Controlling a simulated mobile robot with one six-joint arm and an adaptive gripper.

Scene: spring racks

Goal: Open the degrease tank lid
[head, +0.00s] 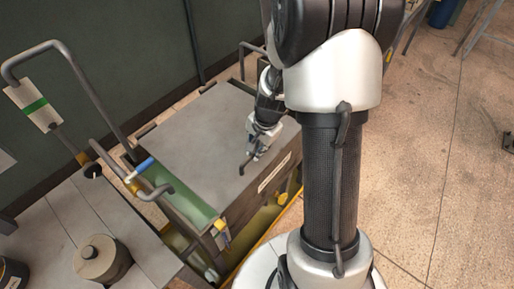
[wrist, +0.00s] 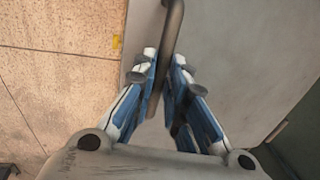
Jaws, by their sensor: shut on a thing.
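The degrease tank lid (head: 185,140) is a flat grey plate lying over the tank in the head view, and it fills much of the wrist view (wrist: 235,60). Its dark bar handle (wrist: 173,28) runs between my fingers in the wrist view; its bent end (head: 244,166) shows in the head view. My gripper (head: 254,154) is at the lid's right part, shut on the handle. In the wrist view the blue and white fingers of my gripper (wrist: 166,75) stand on both sides of the bar. A green strip (head: 188,205) shows beside the lid's near left edge; I cannot tell how wide any gap is.
A bench with a round lidded pot (head: 101,259) stands at the near left. A bent pipe with a green-striped tag (head: 34,105) rises at the left. A dark wall (head: 120,70) stands behind. Bare floor (head: 430,150) lies open at the right.

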